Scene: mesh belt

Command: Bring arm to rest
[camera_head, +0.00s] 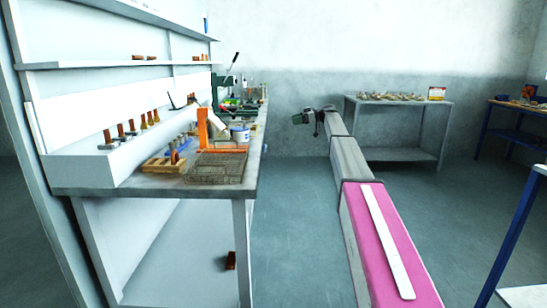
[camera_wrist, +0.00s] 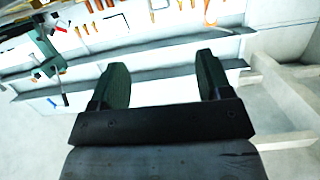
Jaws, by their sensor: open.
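My gripper (camera_head: 308,117) is at the far end of my outstretched arm, in the middle of the head view. It is in the air to the right of the workbench and apart from it. In the wrist view my gripper (camera_wrist: 158,82) shows two dark green fingers set wide apart. Nothing is between them. My arm (camera_head: 345,160) runs from the lower right of the head view toward the back, grey along its far part and pink near the camera.
A workbench (camera_head: 150,189) on the left holds a wire basket (camera_head: 218,167), an orange item (camera_head: 203,128) and several tools. A grey table (camera_head: 400,101) stands behind my arm. A blue-framed table (camera_head: 516,106) is at the far right. Floor between bench and arm is clear.

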